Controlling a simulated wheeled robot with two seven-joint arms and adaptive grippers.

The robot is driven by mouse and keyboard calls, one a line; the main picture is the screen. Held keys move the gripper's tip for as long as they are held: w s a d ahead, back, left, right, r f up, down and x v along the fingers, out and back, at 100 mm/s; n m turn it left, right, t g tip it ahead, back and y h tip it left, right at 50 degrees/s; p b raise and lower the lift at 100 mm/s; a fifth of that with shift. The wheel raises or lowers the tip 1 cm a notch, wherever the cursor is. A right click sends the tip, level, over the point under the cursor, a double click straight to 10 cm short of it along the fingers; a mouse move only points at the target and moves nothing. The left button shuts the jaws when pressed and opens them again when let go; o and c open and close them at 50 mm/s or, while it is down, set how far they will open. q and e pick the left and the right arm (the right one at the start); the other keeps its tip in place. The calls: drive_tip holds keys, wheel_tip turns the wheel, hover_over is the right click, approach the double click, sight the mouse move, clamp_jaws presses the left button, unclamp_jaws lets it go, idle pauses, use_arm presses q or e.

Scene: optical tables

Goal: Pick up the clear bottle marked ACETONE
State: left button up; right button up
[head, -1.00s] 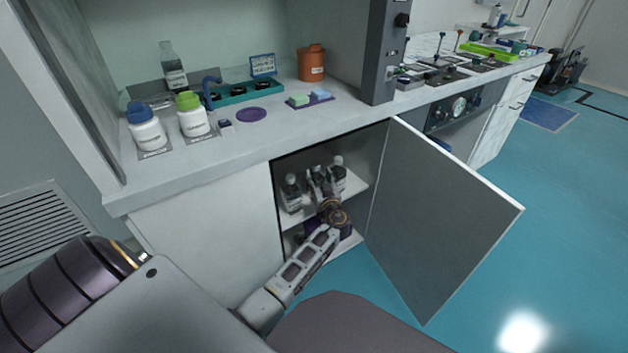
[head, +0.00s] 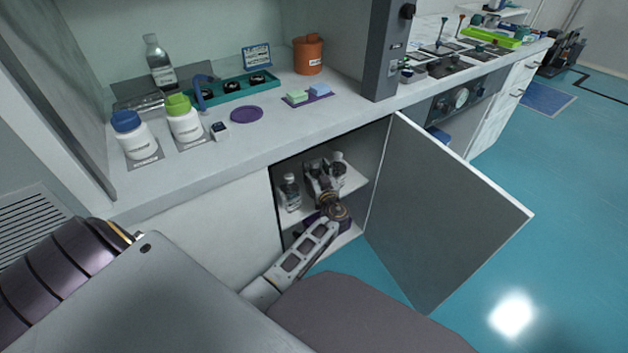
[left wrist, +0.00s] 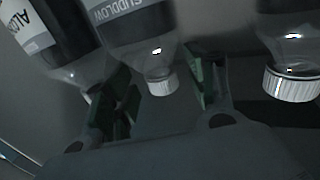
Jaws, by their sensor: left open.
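Several clear bottles stand on the upper shelf of the open cabinet. In the head view one is at the left (head: 290,192) and another at the right (head: 339,163). My left gripper (head: 316,168) is between them, inside the cabinet. In the left wrist view its open fingers (left wrist: 163,97) lie on either side of the white cap of a middle bottle (left wrist: 140,28). A dark-filled bottle (left wrist: 68,45) is to the left and a white-capped bottle (left wrist: 290,45) to the right. Labels are partly cut off; I cannot read ACETONE on any. My right gripper is not in view.
The cabinet door (head: 440,210) stands open at the right. The worktop (head: 290,125) above carries a clear bottle (head: 160,62), a blue-capped jar (head: 135,135), a green-capped jar (head: 184,120) and an orange pot (head: 308,56). A purple object is partly hidden below the shelf.

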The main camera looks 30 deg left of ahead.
use_arm(q)
drive_tip(key=shift+c, duration=0.4)
clamp_jaws()
drive_tip(key=shift+r, duration=0.1)
drive_tip(key=shift+r, duration=0.45)
wheel_tip(320, 180, up, 9)
drive_tip(key=p, duration=0.2)
drive_tip(key=shift+p, duration=0.3)
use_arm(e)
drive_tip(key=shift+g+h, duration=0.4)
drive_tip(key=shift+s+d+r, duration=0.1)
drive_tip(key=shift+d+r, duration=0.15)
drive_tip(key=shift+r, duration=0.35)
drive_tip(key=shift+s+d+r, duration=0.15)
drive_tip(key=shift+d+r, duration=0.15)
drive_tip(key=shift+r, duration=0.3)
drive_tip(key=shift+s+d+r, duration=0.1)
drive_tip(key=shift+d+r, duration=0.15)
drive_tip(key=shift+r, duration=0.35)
